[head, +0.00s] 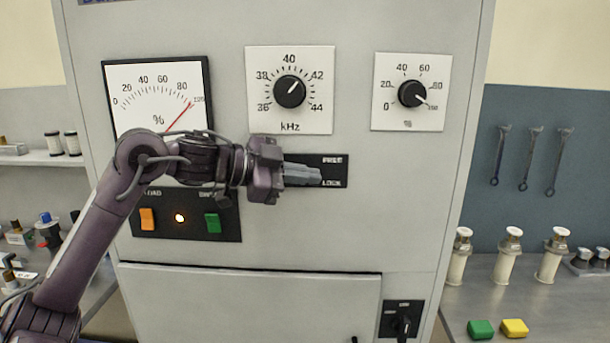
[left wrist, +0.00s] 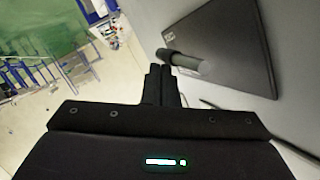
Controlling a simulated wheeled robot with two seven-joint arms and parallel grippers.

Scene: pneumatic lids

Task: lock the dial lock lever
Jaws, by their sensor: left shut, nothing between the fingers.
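The dial lock is a black plate (head: 335,160) below the kHz dial (head: 290,91), with a FREE label at upper right and a LOCK label at lower right. My left gripper (head: 319,177) is shut and empty in front of this plate, its fingers pointing right and hiding the lever in the head view. In the left wrist view, the dark lever (left wrist: 186,62) sticks out from the plate (left wrist: 225,35), just right of my closed fingertips (left wrist: 160,70). I cannot tell whether they touch. My right gripper is not in view.
A percent meter (head: 157,90) is left of the kHz dial, and a percent dial (head: 411,93) right of it. A panel with an orange button (head: 147,219) and green button (head: 212,223) lies under my left arm. A rotary switch (head: 403,326) is at lower right.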

